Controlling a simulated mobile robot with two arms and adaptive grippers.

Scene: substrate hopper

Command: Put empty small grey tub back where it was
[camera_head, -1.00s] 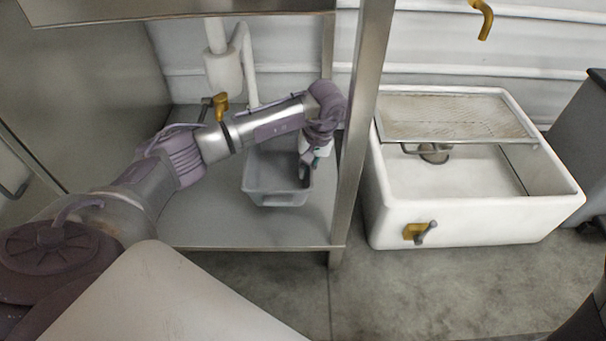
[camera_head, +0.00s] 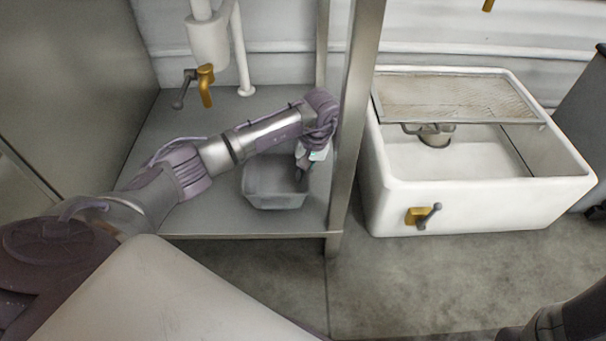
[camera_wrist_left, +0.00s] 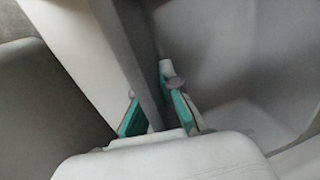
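The small grey tub (camera_head: 262,201) is at the lower metal shelf, left of the steel post. Its inside looks empty where I can see it; my arm covers its back part. I cannot tell whether it rests on the shelf or hangs just above it. My left gripper (camera_head: 302,175) is at the tub's right side. In the left wrist view, the fingers of the gripper (camera_wrist_left: 151,95) straddle a wall of the tub (camera_wrist_left: 225,75), one green pad on each side, and look shut on it. My right gripper is not in view.
The metal shelf (camera_head: 215,218) has free room left of the tub. A steel post (camera_head: 352,130) stands close on the right. A yellow valve (camera_head: 206,86) hangs on a white pipe behind. A white basin (camera_head: 480,210) with a mesh screen (camera_head: 455,98) stands right of the post.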

